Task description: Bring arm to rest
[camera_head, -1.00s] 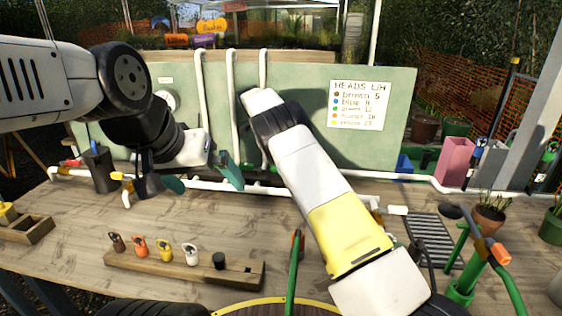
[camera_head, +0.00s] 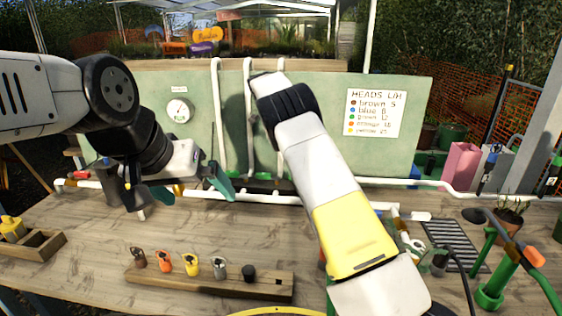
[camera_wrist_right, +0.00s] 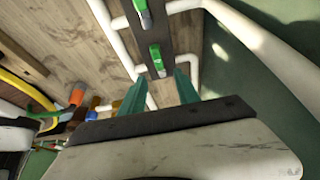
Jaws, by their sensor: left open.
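My left gripper (camera_head: 190,190) is in the head view at the left, above the back of the workbench. Its teal fingers are spread apart, with nothing seen held between them. My right arm reaches up from the lower right across the bench toward the green panel (camera_head: 318,110). Its gripper is hidden in the head view. In the right wrist view, my right gripper (camera_wrist_right: 161,76) has its two teal fingers apart. A dark bar with green clips (camera_wrist_right: 155,58) shows beyond them, between the tips in the picture; whether they touch it cannot be told.
A wooden rack (camera_head: 200,282) with several coloured heads lies at the bench front. White pipes (camera_head: 262,195) run along the back and up the panel. A dark cup (camera_head: 107,182) stands near the left gripper. A drain grate (camera_head: 455,245) and green pipework (camera_head: 495,290) are at the right.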

